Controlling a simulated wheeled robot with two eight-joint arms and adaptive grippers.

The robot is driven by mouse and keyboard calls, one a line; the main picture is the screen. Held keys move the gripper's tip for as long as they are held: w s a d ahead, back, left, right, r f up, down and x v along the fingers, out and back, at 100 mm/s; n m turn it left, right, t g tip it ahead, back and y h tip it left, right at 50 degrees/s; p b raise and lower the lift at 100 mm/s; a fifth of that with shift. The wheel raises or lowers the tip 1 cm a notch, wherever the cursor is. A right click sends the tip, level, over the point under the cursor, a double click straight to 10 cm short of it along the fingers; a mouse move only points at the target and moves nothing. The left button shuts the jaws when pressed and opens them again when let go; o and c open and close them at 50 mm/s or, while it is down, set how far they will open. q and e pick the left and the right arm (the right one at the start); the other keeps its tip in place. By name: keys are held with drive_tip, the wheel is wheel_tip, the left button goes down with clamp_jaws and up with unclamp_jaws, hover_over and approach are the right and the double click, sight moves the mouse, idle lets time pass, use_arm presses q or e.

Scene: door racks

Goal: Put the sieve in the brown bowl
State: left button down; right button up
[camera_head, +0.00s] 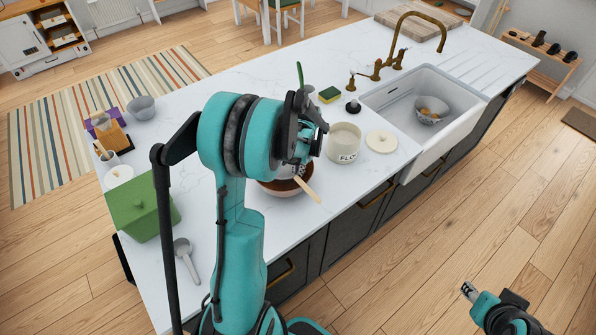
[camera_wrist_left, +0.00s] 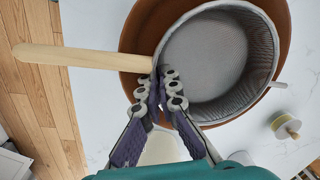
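The sieve (camera_wrist_left: 215,58) has a grey mesh basket and a pale wooden handle (camera_wrist_left: 80,58). It lies over the brown bowl (camera_wrist_left: 138,28) in the left wrist view, its basket inside the bowl's outline; I cannot tell whether it rests on the bowl. My left gripper (camera_wrist_left: 160,73) has its fingertips closed together at the sieve's rim beside the handle. In the head view my left arm hides most of the sieve; its handle (camera_head: 306,189) sticks out over the bowl (camera_head: 280,190). My right gripper (camera_head: 468,290) is over the floor, away from the counter; its fingers are too small to judge.
A flour canister (camera_head: 344,146) stands right of the bowl, with a round lid (camera_head: 381,142) beside it. The sink (camera_head: 400,92) holds a patterned bowl (camera_head: 432,109). A green box (camera_head: 137,208) and a grey spoon (camera_head: 185,254) are at the left. Clear counter lies between.

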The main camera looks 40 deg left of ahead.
use_arm(q)
drive_tip(key=shift+f, duration=0.2)
drive_tip(key=c, duration=1.7)
unclamp_jaws()
drive_tip(key=shift+r, duration=0.1)
drive_tip(key=shift+r, duration=0.2)
wheel_tip(320, 180, up, 12)
drive_tip(key=d+r+p, duration=0.1)
drive_tip(key=p, duration=0.2)
drive_tip(key=s+d+r+t, duration=0.1)
drive_tip(key=s+d+t, duration=0.1)
drive_tip(key=s+d, duration=0.2)
drive_tip(key=s+d+r+t, duration=0.2)
drive_tip(key=s+d+t, duration=0.1)
drive_tip(key=d, duration=0.6)
drive_tip(key=s+d+r+m+t+h, duration=0.1)
drive_tip(key=s+d+t, duration=0.1)
drive_tip(key=s+d, duration=0.4)
drive_tip(key=shift+s+d+r, duration=0.1)
drive_tip(key=shift+d+r, duration=0.15)
